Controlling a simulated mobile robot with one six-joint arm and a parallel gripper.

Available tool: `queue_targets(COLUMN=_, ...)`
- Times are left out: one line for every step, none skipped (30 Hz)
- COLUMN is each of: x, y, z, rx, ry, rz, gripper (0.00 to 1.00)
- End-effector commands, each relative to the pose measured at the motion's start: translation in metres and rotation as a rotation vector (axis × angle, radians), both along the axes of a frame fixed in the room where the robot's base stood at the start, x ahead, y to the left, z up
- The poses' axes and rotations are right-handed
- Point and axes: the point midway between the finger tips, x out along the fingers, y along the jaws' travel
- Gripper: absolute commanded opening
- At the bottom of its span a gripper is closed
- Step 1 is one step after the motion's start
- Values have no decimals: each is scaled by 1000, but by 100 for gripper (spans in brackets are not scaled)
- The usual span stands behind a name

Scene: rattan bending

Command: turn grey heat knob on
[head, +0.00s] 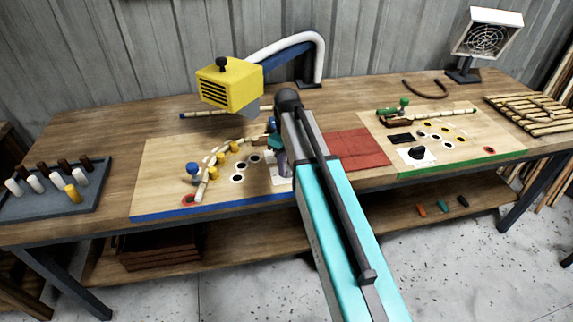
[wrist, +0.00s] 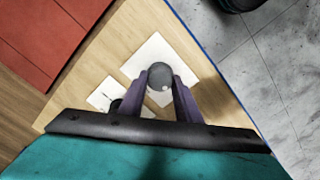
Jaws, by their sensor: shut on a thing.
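The grey heat knob (wrist: 160,74) is round and sits on a white plate (wrist: 150,52) on the blue-edged board. In the wrist view my gripper (wrist: 160,88) has its two purple fingers shut on the knob, one on each side. In the head view my gripper (head: 283,163) reaches down to the right end of that board (head: 225,207). My arm and fingers hide the knob there. The knob's exact turn angle cannot be told.
A yellow heat lamp (head: 229,82) hangs over the board, left of my arm. A bent rattan piece (head: 212,165) lies among yellow pegs. A red mat (head: 358,149) and a green-edged board (head: 450,165) with a black knob (head: 418,154) are to the right.

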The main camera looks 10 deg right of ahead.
Motion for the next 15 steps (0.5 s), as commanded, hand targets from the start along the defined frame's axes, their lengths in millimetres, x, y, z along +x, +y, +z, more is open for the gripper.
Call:
queue_targets(x=0, y=0, z=1, rx=1, ry=1, rz=-26, gripper=8)
queue_targets(x=0, y=0, z=1, rx=1, ry=1, rz=-44, gripper=8)
queue_targets(x=0, y=0, z=1, rx=1, ry=1, rz=-71, gripper=8)
queue_targets(x=0, y=0, z=1, rx=1, ry=1, rz=-91, gripper=8)
queue_targets(x=0, y=0, z=1, rx=0, ry=1, rz=-114, gripper=8)
queue_targets(x=0, y=0, z=1, rx=1, ry=1, rz=-145, gripper=8)
queue_targets(x=0, y=0, z=1, rx=1, ry=1, rz=-170, gripper=8)
queue_targets(x=0, y=0, z=1, rx=1, ry=1, rz=-195, gripper=8)
queue_targets(x=0, y=0, z=1, rx=1, ry=1, rz=-231, gripper=8)
queue_targets(x=0, y=0, z=1, rx=1, ry=1, rz=-257, gripper=8)
queue_targets(x=0, y=0, z=1, rx=1, ry=1, rz=-284, gripper=8)
queue_targets(x=0, y=0, z=1, rx=1, ry=1, rz=-322, gripper=8)
queue_targets(x=0, y=0, z=1, rx=1, ry=1, rz=-350, gripper=8)
queue_targets(x=0, y=0, z=1, rx=1, ry=1, rz=-378, gripper=8)
queue_targets(x=0, y=0, z=1, rx=1, ry=1, rz=-415, gripper=8)
